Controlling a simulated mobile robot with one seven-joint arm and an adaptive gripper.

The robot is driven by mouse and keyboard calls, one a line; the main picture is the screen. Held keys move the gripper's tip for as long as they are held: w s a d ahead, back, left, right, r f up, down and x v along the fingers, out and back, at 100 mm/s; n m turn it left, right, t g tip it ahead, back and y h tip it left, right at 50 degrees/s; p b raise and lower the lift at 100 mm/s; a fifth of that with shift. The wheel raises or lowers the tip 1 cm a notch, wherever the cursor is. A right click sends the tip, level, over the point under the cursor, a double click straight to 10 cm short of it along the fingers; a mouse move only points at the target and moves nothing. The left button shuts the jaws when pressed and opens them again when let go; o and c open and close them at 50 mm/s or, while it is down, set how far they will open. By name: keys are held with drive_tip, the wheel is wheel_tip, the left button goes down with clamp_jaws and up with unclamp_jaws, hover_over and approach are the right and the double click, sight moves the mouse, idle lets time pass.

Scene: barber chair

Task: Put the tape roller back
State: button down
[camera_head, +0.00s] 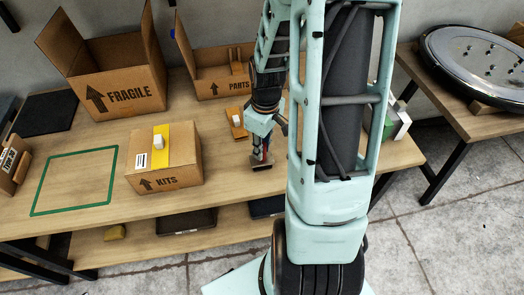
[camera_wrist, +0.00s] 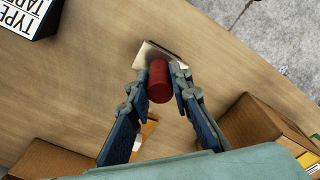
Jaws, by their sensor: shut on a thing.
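My gripper (camera_wrist: 160,78) is shut on a red cylindrical thing (camera_wrist: 159,84), which seems to be the tape roller's handle. A flat, pale metal-like part (camera_wrist: 155,54) of it shows beyond the fingertips. In the head view my gripper (camera_head: 262,152) points down over the table, right of the KITS box, with a dark flat end (camera_head: 262,167) of the held thing below it. I cannot tell whether it touches the tabletop. A small wooden block with a white knob (camera_head: 237,121) lies just left of my gripper; part of an orange-brown piece (camera_wrist: 149,128) shows behind the fingers in the wrist view.
The KITS box (camera_head: 165,175) stands left of my gripper. The FRAGILE box (camera_head: 125,95) and the PARTS box (camera_head: 208,85) stand at the back. A green outlined square (camera_head: 75,180) on the table is empty. A white-labelled TAPE box (camera_wrist: 28,14) is at the wrist view's corner.

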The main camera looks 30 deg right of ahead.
drive_tip(key=shift+f, duration=0.15)
drive_tip(key=c, duration=1.7)
unclamp_jaws()
drive_tip(key=shift+c, duration=0.2)
wheel_tip(320, 180, up, 12)
drive_tip(key=p, duration=0.2)
drive_tip(key=shift+s+r, duration=0.25)
drive_tip(key=shift+s, duration=0.05)
drive_tip(key=shift+d+f, duration=0.1)
drive_tip(key=shift+d, duration=0.05)
